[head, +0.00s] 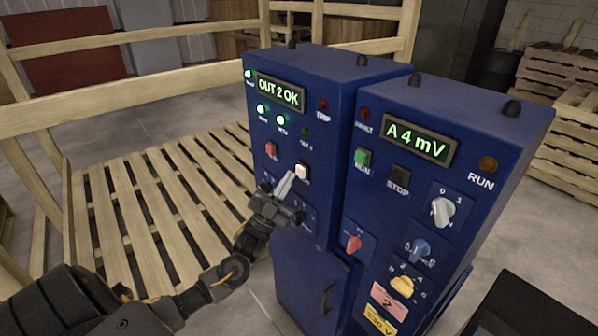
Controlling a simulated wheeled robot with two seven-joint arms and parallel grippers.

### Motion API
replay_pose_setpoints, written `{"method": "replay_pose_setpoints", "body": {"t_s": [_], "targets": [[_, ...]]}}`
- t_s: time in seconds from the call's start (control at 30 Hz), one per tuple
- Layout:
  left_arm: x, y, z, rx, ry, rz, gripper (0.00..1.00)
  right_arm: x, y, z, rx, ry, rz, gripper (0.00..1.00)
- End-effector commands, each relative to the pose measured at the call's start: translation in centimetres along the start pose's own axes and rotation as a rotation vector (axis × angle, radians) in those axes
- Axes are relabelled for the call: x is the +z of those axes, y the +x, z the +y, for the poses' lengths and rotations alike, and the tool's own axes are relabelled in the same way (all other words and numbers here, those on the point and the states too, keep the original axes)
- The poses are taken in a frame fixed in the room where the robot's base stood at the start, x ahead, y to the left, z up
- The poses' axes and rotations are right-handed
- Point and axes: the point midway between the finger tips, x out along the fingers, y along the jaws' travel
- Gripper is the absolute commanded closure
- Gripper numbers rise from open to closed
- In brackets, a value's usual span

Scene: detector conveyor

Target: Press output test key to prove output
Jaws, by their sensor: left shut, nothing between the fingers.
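The detector cabinet (344,95) is a blue box whose green display (281,93) reads "OUT 2 OK". A white key (302,171) and a red key (271,150) sit on its front face. Several white-green lamps are lit there, and the lamp (305,134) under the display looks dark green. My left gripper (289,181) is shut and empty, with its tips just left of and below the white key. I cannot tell whether they touch it. My right gripper is not in view.
A second blue cabinet (470,110) stands at the right. Its display (418,137) reads "A 4 mV", above RUN and STOP buttons, knobs and a red switch (353,244). Wooden pallets (150,200) and railings lie left and behind. A dark surface (520,305) is at bottom right.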

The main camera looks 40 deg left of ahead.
Motion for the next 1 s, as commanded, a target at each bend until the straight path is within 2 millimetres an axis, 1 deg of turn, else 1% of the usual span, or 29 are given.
{"method": "replay_pose_setpoints", "body": {"t_s": [0.37,0.8,1.0], "targets": [[-0.2,-0.2,-0.2,0.000,0.000,0.000,1.00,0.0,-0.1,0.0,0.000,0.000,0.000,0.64],[-2.2,-3.0,-2.2,0.001,0.001,-0.002,1.00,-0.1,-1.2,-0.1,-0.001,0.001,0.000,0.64],[-2.6,-3.5,-2.6,0.000,0.000,0.001,1.00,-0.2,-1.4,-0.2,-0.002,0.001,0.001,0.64]]}}
